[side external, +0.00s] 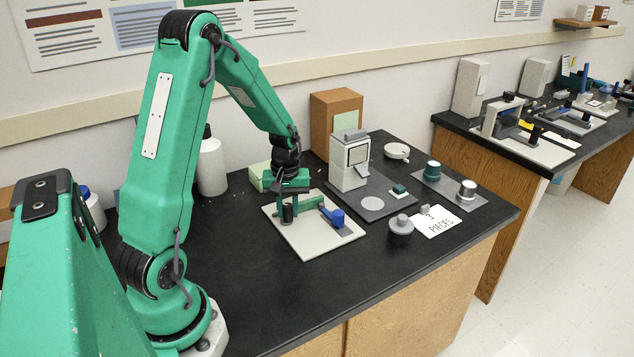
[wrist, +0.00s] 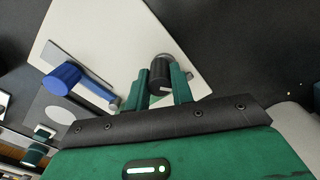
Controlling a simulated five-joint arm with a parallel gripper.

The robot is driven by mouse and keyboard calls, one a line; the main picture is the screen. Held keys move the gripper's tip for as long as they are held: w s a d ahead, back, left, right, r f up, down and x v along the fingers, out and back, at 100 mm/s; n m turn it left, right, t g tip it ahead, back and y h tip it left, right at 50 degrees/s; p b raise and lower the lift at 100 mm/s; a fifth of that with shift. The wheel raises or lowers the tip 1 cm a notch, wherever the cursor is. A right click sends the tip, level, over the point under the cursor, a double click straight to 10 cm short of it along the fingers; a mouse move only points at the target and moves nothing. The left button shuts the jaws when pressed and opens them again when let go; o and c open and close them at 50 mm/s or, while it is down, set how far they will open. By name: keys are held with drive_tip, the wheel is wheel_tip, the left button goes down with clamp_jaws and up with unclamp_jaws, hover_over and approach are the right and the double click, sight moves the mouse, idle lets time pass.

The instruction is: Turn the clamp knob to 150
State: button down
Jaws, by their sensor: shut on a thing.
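The black clamp knob (wrist: 160,72) stands on a pale plate (wrist: 105,28) and shows between the two green fingers of my gripper (wrist: 162,80) in the wrist view. My gripper is shut on the knob, one finger on each side. A short white mark shows on the knob's near face; no numbers can be read. In the side view my gripper (side external: 290,206) points down over the left part of the pale plate (side external: 308,245), where the dark knob (side external: 287,213) is partly hidden. A blue knob (side external: 338,218) on a blue bar lies to its right; it also shows in the wrist view (wrist: 62,77).
A grey and white press (side external: 349,165) stands on a dark base right of the plate. A small grey-topped black knob (side external: 401,225) and a "3 PIECES" card (side external: 436,221) lie farther right. A white bottle (side external: 211,165) stands behind my arm. The front bench top is clear.

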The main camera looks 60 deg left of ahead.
sight(288, 205)
idle(0.3)
drive_tip(key=c, duration=1.2)
unclamp_jaws()
drive_tip(key=shift+r, duration=0.1)
drive_tip(key=shift+r, duration=3.85)
